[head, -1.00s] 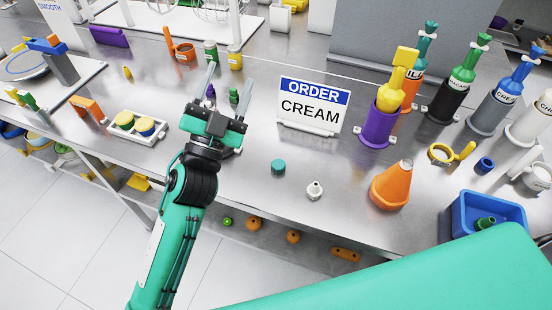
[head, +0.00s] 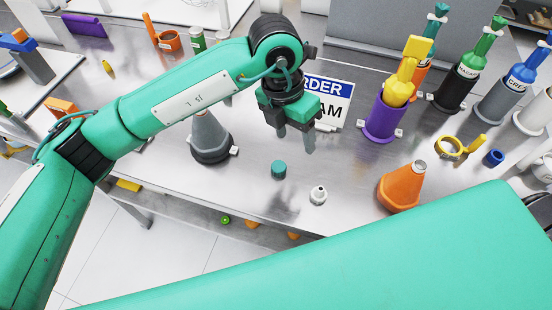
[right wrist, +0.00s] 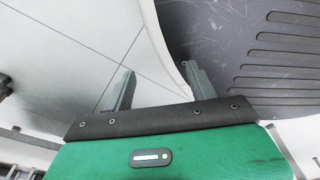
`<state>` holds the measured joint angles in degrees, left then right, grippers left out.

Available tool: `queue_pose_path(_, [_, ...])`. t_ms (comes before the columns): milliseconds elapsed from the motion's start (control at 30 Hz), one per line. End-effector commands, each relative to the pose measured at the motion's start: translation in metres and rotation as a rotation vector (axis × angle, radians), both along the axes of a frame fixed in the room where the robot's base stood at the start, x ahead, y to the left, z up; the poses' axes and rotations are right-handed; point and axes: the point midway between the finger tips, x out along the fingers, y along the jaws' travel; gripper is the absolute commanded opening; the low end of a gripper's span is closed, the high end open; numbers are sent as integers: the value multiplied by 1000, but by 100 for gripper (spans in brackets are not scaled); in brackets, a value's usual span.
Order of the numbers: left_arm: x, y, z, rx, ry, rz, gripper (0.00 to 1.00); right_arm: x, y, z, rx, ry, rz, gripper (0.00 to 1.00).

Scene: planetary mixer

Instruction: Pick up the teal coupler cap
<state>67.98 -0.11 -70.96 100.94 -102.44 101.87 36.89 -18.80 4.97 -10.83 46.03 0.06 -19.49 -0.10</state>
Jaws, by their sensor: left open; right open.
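The teal coupler cap (head: 279,169) is a small short cylinder standing on the steel table in the head view. My left gripper (head: 294,143) hangs above the table in front of the order sign, its fingers pointing down. It is above and slightly right of the cap in the picture, apart from it, and holds nothing. My right gripper (right wrist: 158,90) shows in the right wrist view, with its two fingers spread and nothing between them. It is over pale floor and a dark ribbed surface, away from the cap.
A small white fitting (head: 318,195) stands just right of the cap. A grey cone (head: 209,135) stands to the left. An orange cone (head: 402,190) and a purple holder (head: 384,122) stand to the right. The order sign (head: 335,103) is behind my gripper.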

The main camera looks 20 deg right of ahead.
Motion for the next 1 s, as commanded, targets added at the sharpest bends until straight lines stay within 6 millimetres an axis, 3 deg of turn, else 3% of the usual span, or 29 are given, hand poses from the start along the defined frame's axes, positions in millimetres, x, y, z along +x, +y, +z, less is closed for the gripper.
queue_pose_path(100, [18, 16, 2, 115, -94, 24, 58, 0, 0, 0, 0, 1, 0, 58])
queue_pose_path(233, [26, 23, -4, 165, -128, 39, 58, -2, 0, 1, 0, 2, 0, 58])
queue_pose_path(600, [25, 23, -69, 165, -127, 39, 58, -16, -2, 5, -1, 11, 2, 58])
queue_pose_path(1000, [19, 25, -104, 166, -124, 39, 58, -32, -4, 12, -2, 22, 4, 58])
